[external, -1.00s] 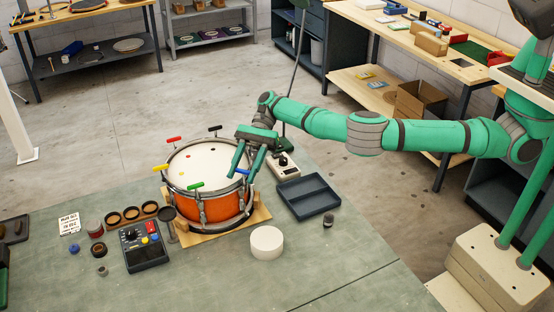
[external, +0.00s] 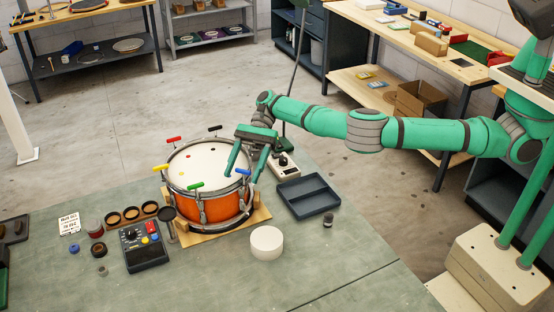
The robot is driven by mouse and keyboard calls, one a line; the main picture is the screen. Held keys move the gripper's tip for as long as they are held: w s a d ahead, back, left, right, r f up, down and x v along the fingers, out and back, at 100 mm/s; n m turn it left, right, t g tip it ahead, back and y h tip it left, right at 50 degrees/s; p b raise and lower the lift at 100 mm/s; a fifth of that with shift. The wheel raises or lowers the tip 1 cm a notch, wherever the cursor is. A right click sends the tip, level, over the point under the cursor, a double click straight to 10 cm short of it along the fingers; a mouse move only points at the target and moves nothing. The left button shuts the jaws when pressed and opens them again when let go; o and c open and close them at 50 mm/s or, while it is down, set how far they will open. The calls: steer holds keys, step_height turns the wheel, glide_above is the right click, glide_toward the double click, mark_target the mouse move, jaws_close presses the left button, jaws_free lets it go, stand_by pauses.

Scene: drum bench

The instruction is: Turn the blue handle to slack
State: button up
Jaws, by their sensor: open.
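The drum (external: 213,207) has an orange shell and a white head, and stands on a wooden base on the bench. The blue handle (external: 243,171) sits at the right side of its rim. My gripper (external: 242,177) is over the drum's right edge with its fingers pointing down. Its jaws are open, one finger on each side of the blue handle. I cannot tell whether a finger touches the handle. A red handle (external: 174,139), a green handle (external: 196,185), a yellow handle (external: 161,168) and a black handle (external: 215,128) are also on the rim.
A dark tray (external: 307,196) lies right of the drum, with a pale box with a knob (external: 284,166) behind it. A white round block (external: 267,243) stands in front. A dark control box (external: 145,247) and small round parts lie at left. The bench's front right is clear.

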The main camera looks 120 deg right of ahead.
steer(key=v, duration=1)
steer(key=shift+r, duration=0.1)
